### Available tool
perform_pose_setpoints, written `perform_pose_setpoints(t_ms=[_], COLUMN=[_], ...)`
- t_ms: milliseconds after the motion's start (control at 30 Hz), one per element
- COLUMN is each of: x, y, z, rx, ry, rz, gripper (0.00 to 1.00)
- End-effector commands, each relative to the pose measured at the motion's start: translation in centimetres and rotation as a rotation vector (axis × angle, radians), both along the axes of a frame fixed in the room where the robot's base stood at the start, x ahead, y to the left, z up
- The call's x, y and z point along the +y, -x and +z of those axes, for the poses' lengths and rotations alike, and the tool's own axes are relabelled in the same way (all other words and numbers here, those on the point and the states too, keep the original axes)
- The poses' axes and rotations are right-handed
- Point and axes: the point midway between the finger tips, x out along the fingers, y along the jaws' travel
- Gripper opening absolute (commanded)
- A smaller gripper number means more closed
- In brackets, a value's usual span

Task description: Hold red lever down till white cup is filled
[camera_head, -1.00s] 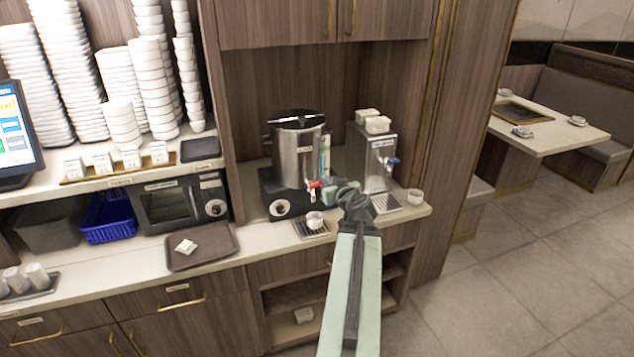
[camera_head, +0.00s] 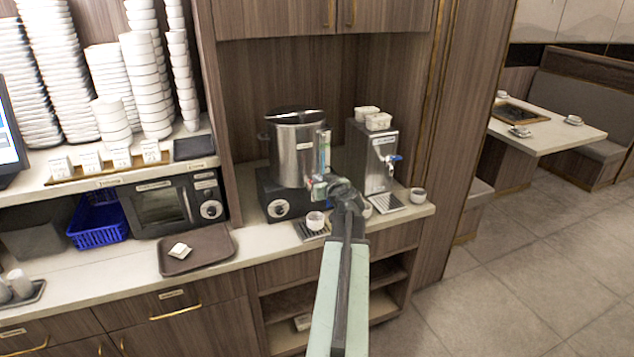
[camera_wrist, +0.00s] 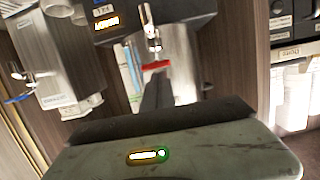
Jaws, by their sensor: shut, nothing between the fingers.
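The white cup (camera_head: 316,220) stands upright on a small drip tray (camera_head: 304,232) in front of the steel urn (camera_head: 292,150). How full it is cannot be told. The red lever (camera_wrist: 156,65) shows in the wrist view on the urn's metal tap (camera_wrist: 151,34); in the head view it is mostly hidden by my gripper. My gripper (camera_head: 322,187) is shut and empty at the tap, above and slightly right of the cup. In the wrist view the dark fingers (camera_wrist: 156,88) lie right by the lever; whether they touch it cannot be told.
A second dispenser with a blue lever (camera_head: 394,158) stands right of the urn, with a small cup (camera_head: 418,195) beside its tray (camera_head: 388,203). A microwave (camera_head: 172,205) and brown tray (camera_head: 197,250) are to the left. The counter (camera_head: 262,240) is clear between.

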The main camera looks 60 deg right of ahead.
Motion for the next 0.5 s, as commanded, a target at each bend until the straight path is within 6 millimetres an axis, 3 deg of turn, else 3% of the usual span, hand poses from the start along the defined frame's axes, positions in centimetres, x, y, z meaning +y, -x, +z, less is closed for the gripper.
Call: perform_pose_setpoints(t_ms=[333,500], x=[-0.2,0.1], y=[0.4,0.9], z=[-0.2,-2.3], rx=[0.0,0.0], ry=[0.0,0.0], rz=[-0.005,-0.005], gripper=[0.0,0.0])
